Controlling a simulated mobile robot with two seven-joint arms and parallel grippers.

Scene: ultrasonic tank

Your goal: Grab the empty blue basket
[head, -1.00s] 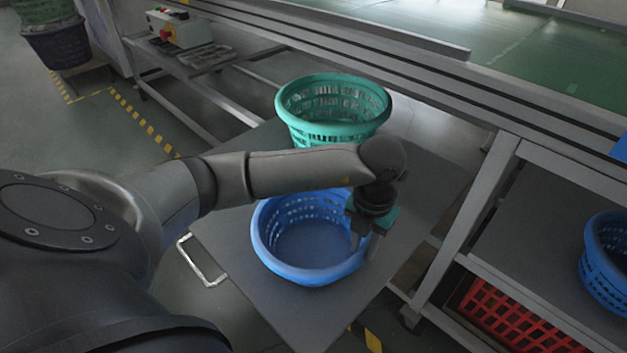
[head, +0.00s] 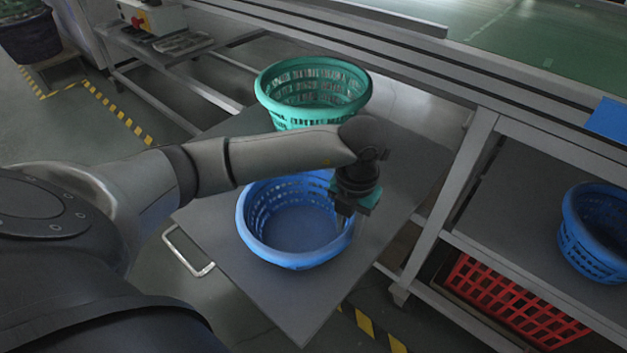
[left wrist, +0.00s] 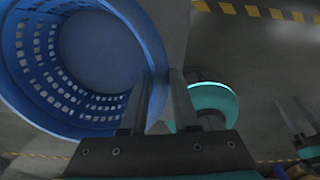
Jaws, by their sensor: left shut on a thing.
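The empty blue basket (head: 290,262) stands upright on the grey tabletop (head: 290,308). It has slotted walls and a round rim. My left gripper (head: 344,218) reaches over from the left and is shut on the right side of its rim. In the left wrist view the basket (left wrist: 20,85) fills the upper left, its rim between the two fingers (left wrist: 158,100). What looks like my right gripper (left wrist: 297,120) shows dimly at the right edge of that view; its opening is unclear.
A green basket (head: 313,72) stands behind the blue one on the same tabletop. Another blue basket (head: 590,262) sits on the shelf at right, above a red crate (head: 510,302). A conveyor frame (head: 440,80) runs along the back. Bare tabletop lies in front of and right of the basket.

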